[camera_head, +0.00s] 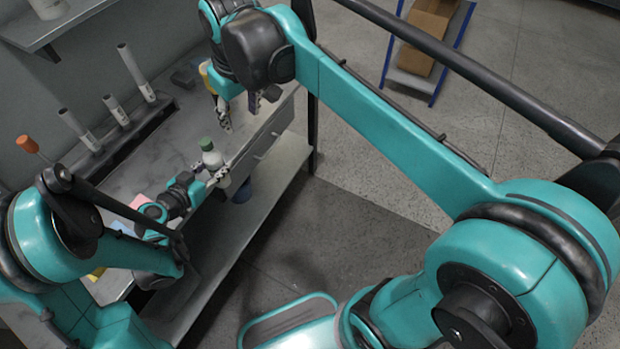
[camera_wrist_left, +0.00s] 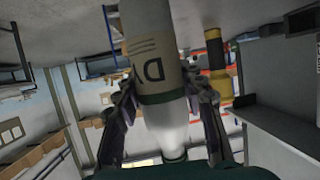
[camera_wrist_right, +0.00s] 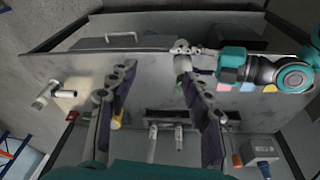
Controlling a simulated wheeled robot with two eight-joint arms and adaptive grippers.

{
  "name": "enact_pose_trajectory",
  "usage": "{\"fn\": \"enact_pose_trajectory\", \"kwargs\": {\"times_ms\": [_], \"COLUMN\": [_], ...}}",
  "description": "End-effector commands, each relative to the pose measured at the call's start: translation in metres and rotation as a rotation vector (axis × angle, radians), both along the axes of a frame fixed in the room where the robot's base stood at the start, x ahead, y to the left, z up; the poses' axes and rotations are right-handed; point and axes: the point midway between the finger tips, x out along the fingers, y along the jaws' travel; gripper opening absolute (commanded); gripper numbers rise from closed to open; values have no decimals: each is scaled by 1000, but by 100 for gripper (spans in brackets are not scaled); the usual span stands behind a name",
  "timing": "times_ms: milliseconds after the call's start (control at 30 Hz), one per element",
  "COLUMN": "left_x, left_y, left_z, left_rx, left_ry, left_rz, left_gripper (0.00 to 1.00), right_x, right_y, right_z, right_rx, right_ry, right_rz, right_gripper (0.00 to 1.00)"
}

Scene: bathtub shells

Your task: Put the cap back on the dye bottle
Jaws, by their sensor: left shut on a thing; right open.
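The white dye bottle (camera_head: 211,160) is upright above the bench's front edge, with a green top (camera_head: 206,143) that looks like its cap. How firmly the cap sits cannot be told. My left gripper (camera_head: 218,180) is shut around the bottle. In the left wrist view the bottle (camera_wrist_left: 158,80) appears inverted between the fingers, with a beige label and a dark green band; its top end is partly hidden at the lower edge. My right gripper (camera_head: 236,112) is open and empty, above and behind the bottle, apart from it. Its spread fingers also show in the right wrist view (camera_wrist_right: 155,85).
A dark rack (camera_head: 125,140) with several white tubes stands at the bench's back. An orange-handled tool (camera_head: 27,144) is at the left. A yellow item (camera_head: 206,76) is partly hidden behind my right gripper. A blue container (camera_head: 242,191) is below the bench top.

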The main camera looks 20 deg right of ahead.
Motion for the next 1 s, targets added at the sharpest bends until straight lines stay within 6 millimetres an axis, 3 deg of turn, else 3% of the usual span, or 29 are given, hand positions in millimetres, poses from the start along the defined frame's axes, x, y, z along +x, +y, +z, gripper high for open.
{"fn": "enact_pose_trajectory", "kwargs": {"times_ms": [200, 500, 700, 1000], "left_x": [0, 0, 0, 0], "left_y": [0, 0, 0, 0], "left_z": [0, 0, 0, 0], "left_rx": [0, 0, 0, 0], "left_ry": [0, 0, 0, 0], "left_rz": [0, 0, 0, 0], "left_gripper": [0, 0, 0, 0], "right_x": [-54, -117, -137, -142], "right_y": [-44, -85, -96, -99], "right_z": [-34, -97, -124, -129], "right_rx": [40, 86, 103, 107], "right_ry": [-130, -297, -357, -371], "right_rz": [-136, -294, -348, -361], "right_gripper": [50, 50, 50, 50]}}
